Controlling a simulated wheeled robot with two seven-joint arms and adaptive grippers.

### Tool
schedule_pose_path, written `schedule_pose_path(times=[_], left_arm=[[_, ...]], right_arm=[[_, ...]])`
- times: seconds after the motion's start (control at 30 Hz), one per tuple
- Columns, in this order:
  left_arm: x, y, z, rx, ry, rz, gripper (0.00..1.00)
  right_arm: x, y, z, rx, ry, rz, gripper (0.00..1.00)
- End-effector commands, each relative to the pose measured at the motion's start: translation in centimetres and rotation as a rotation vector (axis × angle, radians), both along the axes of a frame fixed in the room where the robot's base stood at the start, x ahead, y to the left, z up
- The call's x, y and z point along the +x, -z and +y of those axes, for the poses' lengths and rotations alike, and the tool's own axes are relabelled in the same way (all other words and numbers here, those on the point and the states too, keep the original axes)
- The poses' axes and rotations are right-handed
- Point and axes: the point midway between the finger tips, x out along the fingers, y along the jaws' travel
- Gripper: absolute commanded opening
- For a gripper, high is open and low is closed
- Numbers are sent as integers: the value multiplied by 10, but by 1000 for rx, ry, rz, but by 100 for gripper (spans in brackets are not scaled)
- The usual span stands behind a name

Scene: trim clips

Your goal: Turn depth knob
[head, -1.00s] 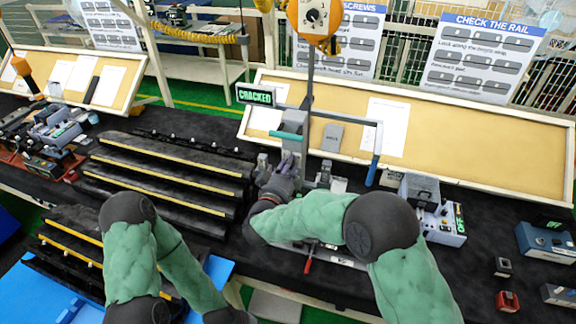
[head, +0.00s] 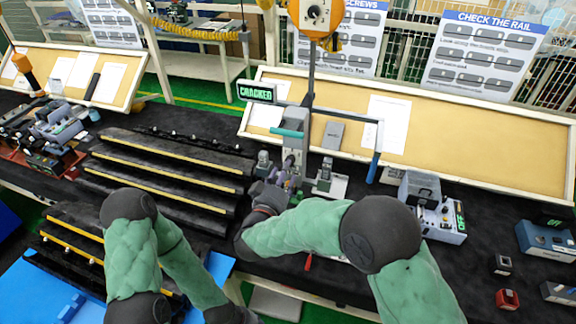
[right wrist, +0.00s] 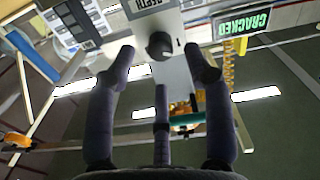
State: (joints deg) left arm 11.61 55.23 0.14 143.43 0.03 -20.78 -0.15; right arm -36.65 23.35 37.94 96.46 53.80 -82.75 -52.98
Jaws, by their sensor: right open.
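The dark round depth knob (right wrist: 160,45) shows in the right wrist view on a pale grey panel, beside a partly cut-off label. My right gripper (right wrist: 165,60) is open, with its fingertips apart on either side of the knob; I see no clear contact. In the head view my right gripper (head: 284,178) is at the front of the grey press-like fixture (head: 294,150) with a teal handle, and the knob is hidden there. My left arm bends down at the lower left, and its gripper is out of the picture.
A lit "CRACKED" sign (head: 256,92) stands beside the fixture. A blue-handled lever (head: 374,166) hangs to its right. Black stepped racks (head: 165,165) lie to the left, and a grey switch box (head: 440,218) stands right.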

Motion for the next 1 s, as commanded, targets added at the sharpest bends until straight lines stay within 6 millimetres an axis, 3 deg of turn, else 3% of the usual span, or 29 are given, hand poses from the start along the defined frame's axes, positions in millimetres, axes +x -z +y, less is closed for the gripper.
schedule_pose_path(times=[0.2, 0.4, 1.0], left_arm=[[0, 0, 0, 0, 0, 0, 40], [0, 0, 0, 0, 0, 0, 40], [0, 0, 0, 0, 0, 0, 40]], right_arm=[[-40, 0, 14, 0, -3, -1, 52], [-62, 0, 21, -1, -2, 1, 52], [-67, 0, 22, 0, 0, 1, 52]])
